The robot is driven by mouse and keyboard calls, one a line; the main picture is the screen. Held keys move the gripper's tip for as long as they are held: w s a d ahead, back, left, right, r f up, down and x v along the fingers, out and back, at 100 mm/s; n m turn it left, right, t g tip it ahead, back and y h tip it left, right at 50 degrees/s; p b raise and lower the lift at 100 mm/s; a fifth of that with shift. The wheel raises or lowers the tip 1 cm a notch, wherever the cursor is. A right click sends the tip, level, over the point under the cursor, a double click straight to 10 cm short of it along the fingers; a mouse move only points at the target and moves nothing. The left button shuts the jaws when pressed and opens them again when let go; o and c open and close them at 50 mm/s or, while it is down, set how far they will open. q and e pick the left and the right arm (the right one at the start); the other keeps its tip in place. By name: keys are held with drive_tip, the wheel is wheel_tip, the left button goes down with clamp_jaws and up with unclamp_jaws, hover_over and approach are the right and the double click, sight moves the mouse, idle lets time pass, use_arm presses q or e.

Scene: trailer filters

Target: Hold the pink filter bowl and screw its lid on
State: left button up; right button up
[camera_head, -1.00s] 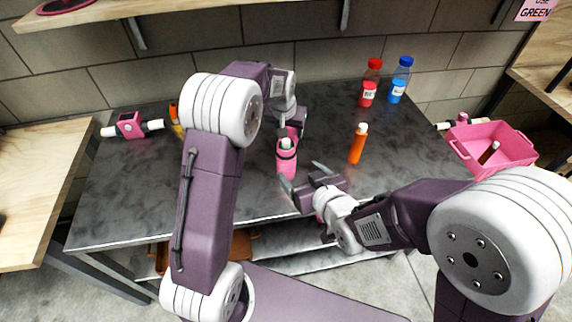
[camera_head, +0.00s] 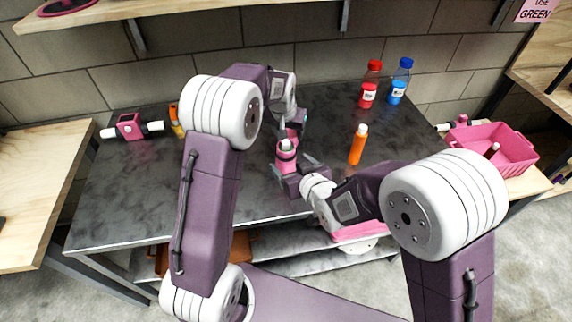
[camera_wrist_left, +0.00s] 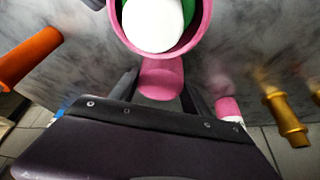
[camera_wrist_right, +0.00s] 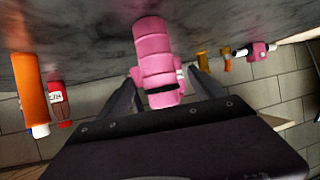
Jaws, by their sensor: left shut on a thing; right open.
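The pink filter bowl (camera_head: 286,163) stands near the middle of the dark table, with a white-topped insert in its mouth. In the left wrist view its wide pink rim (camera_wrist_left: 201,22) surrounds a green ring and the white top. My left gripper (camera_head: 293,122) reaches in from behind and is shut on the bowl. My right gripper (camera_head: 294,176) is open at the bowl's front side; in the right wrist view the pink body (camera_wrist_right: 155,50) lies ahead between its fingers. I cannot pick out a separate lid for certain.
An orange bottle (camera_head: 358,145) stands right of the bowl, with red (camera_head: 368,92) and blue (camera_head: 397,92) bottles behind. A pink block with white pipe ends (camera_head: 129,125) lies at the left. A pink crate (camera_head: 510,150) is on the right. The table's front left is clear.

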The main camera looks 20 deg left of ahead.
sight(290, 163)
drive_tip(key=x, duration=0.5)
drive_tip(key=shift+w+d+f, duration=0.1)
drive_tip(key=shift+f, duration=0.05)
drive_tip(key=c, duration=1.6)
